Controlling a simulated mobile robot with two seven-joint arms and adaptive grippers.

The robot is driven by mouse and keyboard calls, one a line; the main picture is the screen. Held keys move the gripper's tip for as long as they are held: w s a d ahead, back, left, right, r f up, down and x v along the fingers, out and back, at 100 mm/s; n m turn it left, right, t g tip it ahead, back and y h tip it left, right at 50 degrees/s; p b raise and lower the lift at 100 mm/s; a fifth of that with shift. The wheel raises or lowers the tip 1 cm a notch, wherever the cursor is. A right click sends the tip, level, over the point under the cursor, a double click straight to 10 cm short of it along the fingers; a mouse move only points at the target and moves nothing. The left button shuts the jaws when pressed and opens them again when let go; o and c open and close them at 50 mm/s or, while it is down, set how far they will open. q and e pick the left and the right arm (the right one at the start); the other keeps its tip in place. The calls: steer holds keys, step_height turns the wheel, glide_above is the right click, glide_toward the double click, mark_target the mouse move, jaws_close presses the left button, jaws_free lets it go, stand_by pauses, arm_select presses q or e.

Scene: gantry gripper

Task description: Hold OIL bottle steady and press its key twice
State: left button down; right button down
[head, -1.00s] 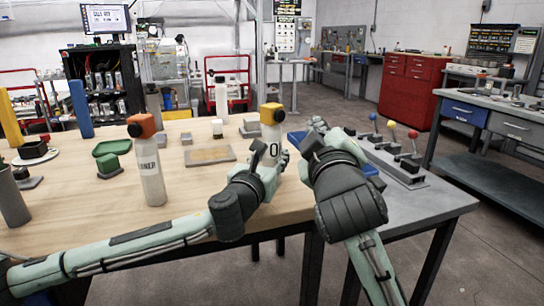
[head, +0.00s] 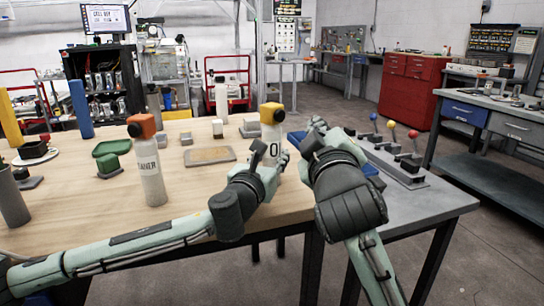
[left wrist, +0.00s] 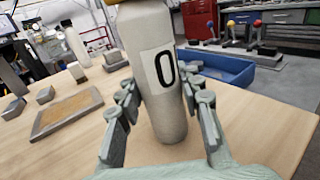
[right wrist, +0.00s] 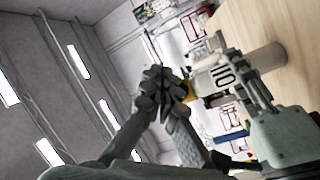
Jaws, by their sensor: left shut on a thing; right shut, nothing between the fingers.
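The OIL bottle (head: 268,133) is white with a yellow-orange top (head: 271,113) and stands upright near the table's right edge. Its label shows an O in the left wrist view (left wrist: 165,75). My left gripper (head: 270,165) is shut around the bottle's body, one finger on each side in the left wrist view. My right gripper (head: 318,125) is shut and empty, to the right of the bottle's top in the head view. In the right wrist view its closed fingers (right wrist: 160,88) overlap the yellow top (right wrist: 188,92); I cannot tell whether they touch. The key is not clearly visible.
Another white bottle with an orange top (head: 150,170) stands left on the wooden table. A tan tray (head: 209,155) and small grey blocks lie behind. A blue tray (left wrist: 222,66) and a lever panel (head: 400,165) with coloured knobs are to the right.

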mark_target(280, 116)
steer(key=shift+w+a, duration=2.05)
steer(key=shift+a, duration=0.1)
steer(key=shift+w+a, duration=0.1)
stand_by(0.6)
steer(key=shift+w+a, duration=0.25)
steer(key=shift+s, duration=0.1)
steer(key=shift+s+d, duration=0.25)
steer(key=shift+d, duration=0.05)
steer(key=shift+s+d, duration=0.1)
stand_by(0.3)
